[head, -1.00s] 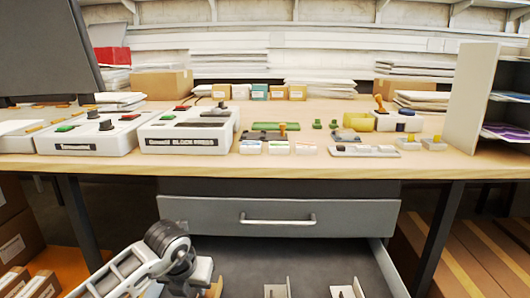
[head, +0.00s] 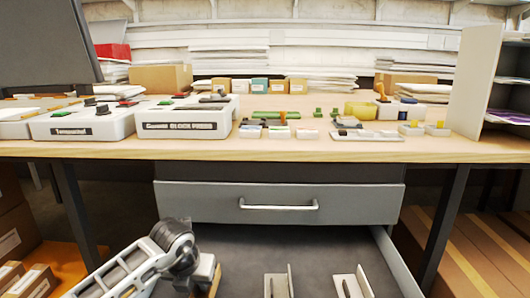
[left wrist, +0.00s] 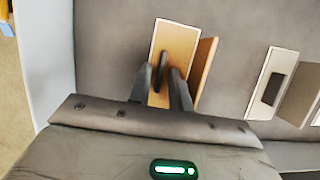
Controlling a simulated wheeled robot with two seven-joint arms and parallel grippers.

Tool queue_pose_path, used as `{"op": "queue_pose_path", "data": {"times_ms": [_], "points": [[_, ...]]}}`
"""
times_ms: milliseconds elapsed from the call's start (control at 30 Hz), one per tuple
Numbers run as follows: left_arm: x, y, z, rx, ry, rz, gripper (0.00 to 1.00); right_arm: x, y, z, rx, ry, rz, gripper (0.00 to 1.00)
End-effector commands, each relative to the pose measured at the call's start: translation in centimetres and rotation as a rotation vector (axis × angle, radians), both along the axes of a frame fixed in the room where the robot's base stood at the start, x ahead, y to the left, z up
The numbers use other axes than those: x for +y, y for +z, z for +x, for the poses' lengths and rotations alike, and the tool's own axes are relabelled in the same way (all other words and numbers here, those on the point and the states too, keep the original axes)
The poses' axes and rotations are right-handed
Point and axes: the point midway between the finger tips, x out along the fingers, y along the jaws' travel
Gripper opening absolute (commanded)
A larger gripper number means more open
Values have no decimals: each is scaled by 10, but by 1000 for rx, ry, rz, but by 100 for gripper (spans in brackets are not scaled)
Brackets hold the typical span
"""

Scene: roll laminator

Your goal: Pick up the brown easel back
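The brown easel back (left wrist: 181,39) lies in the open drawer in the left wrist view. It is a tan board with a pale edge, a brown flap at its right and a dark upright grip on its face. My left gripper (left wrist: 162,80) is over it, with its two dark fingers on either side of the grip and tan board showing between. In the head view only a brown sliver of the easel back (head: 216,281) shows beside my left arm; the left fingertips are hidden there. My right gripper is not in view.
The open drawer (head: 330,246) also holds two pale easel-like pieces (head: 277,284) (head: 352,284) to the right. Above it, the wooden table (head: 300,150) carries laminators (head: 185,119), small boxes and stamps. The drawer's left wall is close to my gripper in the left wrist view.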

Motion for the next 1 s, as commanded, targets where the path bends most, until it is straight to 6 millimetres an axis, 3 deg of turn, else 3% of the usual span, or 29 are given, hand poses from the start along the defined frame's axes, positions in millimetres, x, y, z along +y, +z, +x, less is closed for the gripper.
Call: {"op": "queue_pose_path", "data": {"times_ms": [100, 300, 667, 1000], "points": [[0, -1, 0, 1, 0, 0, 0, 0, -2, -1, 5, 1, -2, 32], [0, 2, 0, 1, 0, 0, 0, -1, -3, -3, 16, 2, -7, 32], [0, 36, 0, 1, 0, 1, 0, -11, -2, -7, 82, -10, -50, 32], [0, 61, 0, 0, -1, 1, 0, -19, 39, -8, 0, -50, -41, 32]]}}
